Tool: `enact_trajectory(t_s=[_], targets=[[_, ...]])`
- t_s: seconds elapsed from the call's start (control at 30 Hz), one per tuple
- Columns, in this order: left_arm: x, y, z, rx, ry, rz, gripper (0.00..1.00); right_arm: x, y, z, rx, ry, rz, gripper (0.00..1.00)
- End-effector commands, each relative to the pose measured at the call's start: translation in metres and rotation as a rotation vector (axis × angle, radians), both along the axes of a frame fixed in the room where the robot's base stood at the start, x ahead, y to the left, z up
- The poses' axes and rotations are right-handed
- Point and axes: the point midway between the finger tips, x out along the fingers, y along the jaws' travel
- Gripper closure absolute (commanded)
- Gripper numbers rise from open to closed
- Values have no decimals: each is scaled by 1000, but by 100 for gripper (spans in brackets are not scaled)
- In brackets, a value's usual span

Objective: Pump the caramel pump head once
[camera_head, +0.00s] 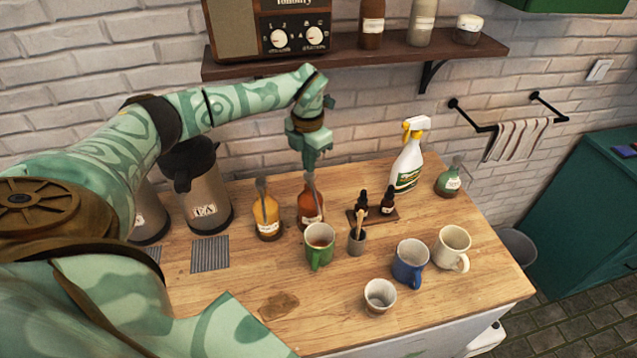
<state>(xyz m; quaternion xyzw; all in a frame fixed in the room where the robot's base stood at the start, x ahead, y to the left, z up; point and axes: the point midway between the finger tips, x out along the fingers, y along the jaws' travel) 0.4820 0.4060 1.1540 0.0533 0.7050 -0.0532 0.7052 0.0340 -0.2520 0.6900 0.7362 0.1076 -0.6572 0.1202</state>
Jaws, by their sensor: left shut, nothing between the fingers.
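Two pump bottles stand side by side at the back of the wooden counter: an amber-yellow one (267,218) and a reddish-brown one (311,209). Each has a grey pump head on top. Their labels are too small to read, so I cannot tell by text which is caramel. My left gripper (310,164) is shut and empty, pointing down directly over the reddish-brown bottle's pump head (310,181). Its fingertips are very close to that head; I cannot tell whether they touch. A green mug (319,246) with brown liquid stands in front of this bottle.
A small tray (380,216) with dropper bottles and a cup of sticks (357,243) stand right of the pumps. A spray bottle (407,165) is behind. Blue (409,264) and cream (452,249) mugs stand right. Dark-topped dispensers (206,195) stand left. A shelf (350,58) hangs above.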

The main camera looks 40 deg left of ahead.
Motion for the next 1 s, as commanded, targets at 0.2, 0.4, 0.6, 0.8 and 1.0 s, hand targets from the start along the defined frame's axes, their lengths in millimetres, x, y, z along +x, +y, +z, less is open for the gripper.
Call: enact_trajectory(t_s=[0.2,0.4,0.6,0.8,1.0], targets=[[0,0,-9,0,1,0,100,0,0,-4,0,1,0,64],[0,0,-16,0,2,0,100,-1,0,-7,0,1,0,64],[0,0,-24,0,2,0,100,-1,-1,-10,-1,2,0,64],[-1,-1,-29,-1,3,-1,100,-1,-1,-12,-2,2,0,64],[-1,-1,-29,0,4,-1,100,-1,-1,-12,-2,2,1,64]])
